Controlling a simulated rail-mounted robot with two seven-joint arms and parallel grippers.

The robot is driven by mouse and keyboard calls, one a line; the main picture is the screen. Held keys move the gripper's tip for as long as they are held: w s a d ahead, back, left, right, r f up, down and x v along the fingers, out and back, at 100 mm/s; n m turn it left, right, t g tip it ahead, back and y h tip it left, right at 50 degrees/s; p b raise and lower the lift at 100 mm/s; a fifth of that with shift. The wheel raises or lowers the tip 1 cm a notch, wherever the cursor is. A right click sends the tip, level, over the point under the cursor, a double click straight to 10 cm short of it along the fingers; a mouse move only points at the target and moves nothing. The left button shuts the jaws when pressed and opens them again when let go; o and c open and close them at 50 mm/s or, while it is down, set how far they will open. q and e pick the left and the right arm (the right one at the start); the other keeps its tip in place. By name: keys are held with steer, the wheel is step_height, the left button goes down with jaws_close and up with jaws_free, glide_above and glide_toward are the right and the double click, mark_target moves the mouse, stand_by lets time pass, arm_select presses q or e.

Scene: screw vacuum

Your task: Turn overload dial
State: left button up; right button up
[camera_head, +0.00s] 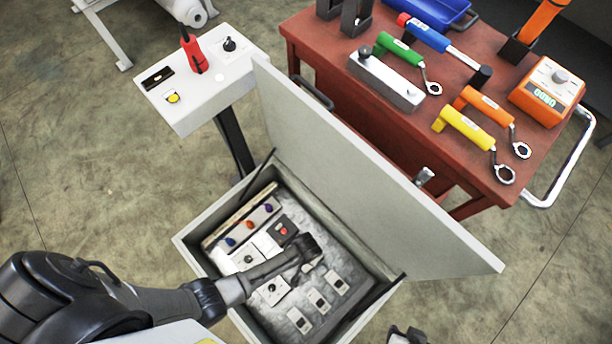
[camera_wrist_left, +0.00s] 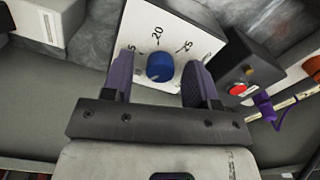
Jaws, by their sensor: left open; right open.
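The overload dial is a blue knob (camera_wrist_left: 160,67) on a white plate (camera_wrist_left: 150,24) with printed numbers, in the left wrist view. My left gripper (camera_wrist_left: 159,72) is open, with one purple finger on each side of the knob and visible gaps between. I cannot tell how far its fingertips are above the plate. In the head view, my left arm reaches into the open grey box (camera_head: 190,243) and its hand covers part of the panel; I cannot make out the blue knob there. My right gripper (camera_head: 406,335) is open and empty at the bottom edge.
A dark box with a red button (camera_wrist_left: 238,89) sits right of the dial. The grey box's raised lid (camera_head: 370,165) stands beside my left arm. A red cart (camera_head: 440,150) carries wrenches and an orange meter (camera_head: 547,92). A white stand (camera_head: 205,90) is behind the box.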

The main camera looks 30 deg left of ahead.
arm_select(q)
steer(key=c, duration=0.9)
steer(key=shift+r+m+p, duration=0.2)
steer(key=shift+m+p, duration=0.7)
steer(key=shift+p, duration=0.2)
steer(key=m+p, duration=0.1)
steer(key=m, duration=0.1)
steer(key=shift+m+p, duration=0.4)
steer(key=m+p, duration=0.1)
steer(key=m, duration=0.2)
steer(key=shift+f, duration=0.1)
steer(key=m+p, duration=0.1)
steer(key=m, duration=0.2)
steer(key=shift+f, duration=0.1)
steer(key=shift+m, duration=0.7)
steer(key=o, duration=0.9)
